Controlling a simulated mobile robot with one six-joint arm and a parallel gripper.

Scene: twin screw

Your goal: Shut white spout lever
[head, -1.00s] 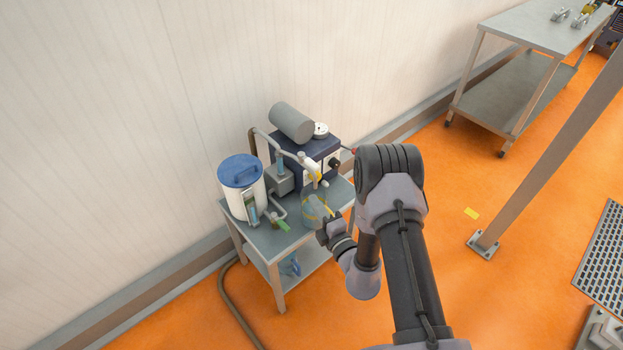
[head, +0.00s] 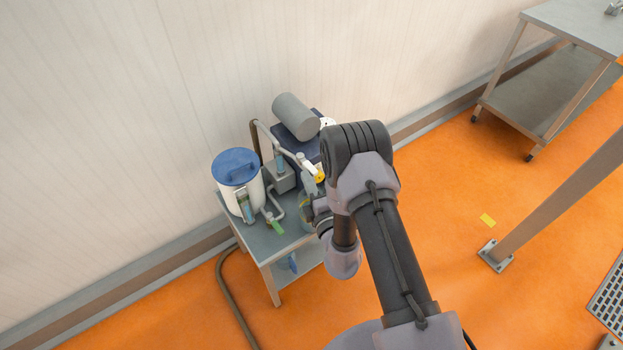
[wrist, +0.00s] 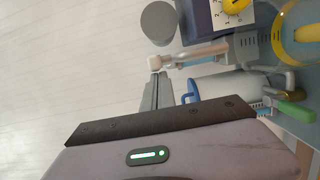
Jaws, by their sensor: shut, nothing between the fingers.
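A grey pipe (head: 280,147) runs over the bench to a pale spout end (head: 308,167) beside a yellow part (head: 320,177). I cannot clearly pick out the white lever itself. In the wrist view the pipe (wrist: 195,54) crosses just beyond my gripper (wrist: 160,76). The gripper's grey fingers are shut and empty, and their tips appear close to the pipe's pale end (wrist: 155,62). I cannot tell whether they touch. In the head view my arm hides most of the gripper and part of the machine.
A white tank (head: 238,190) with a blue lid (head: 236,166) stands left on the metal bench (head: 262,243). A green handle (head: 277,228) sits low near it. A grey cylinder (head: 296,116) tops the blue machine. A yellow-rimmed clear container (wrist: 300,62) is at the right.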

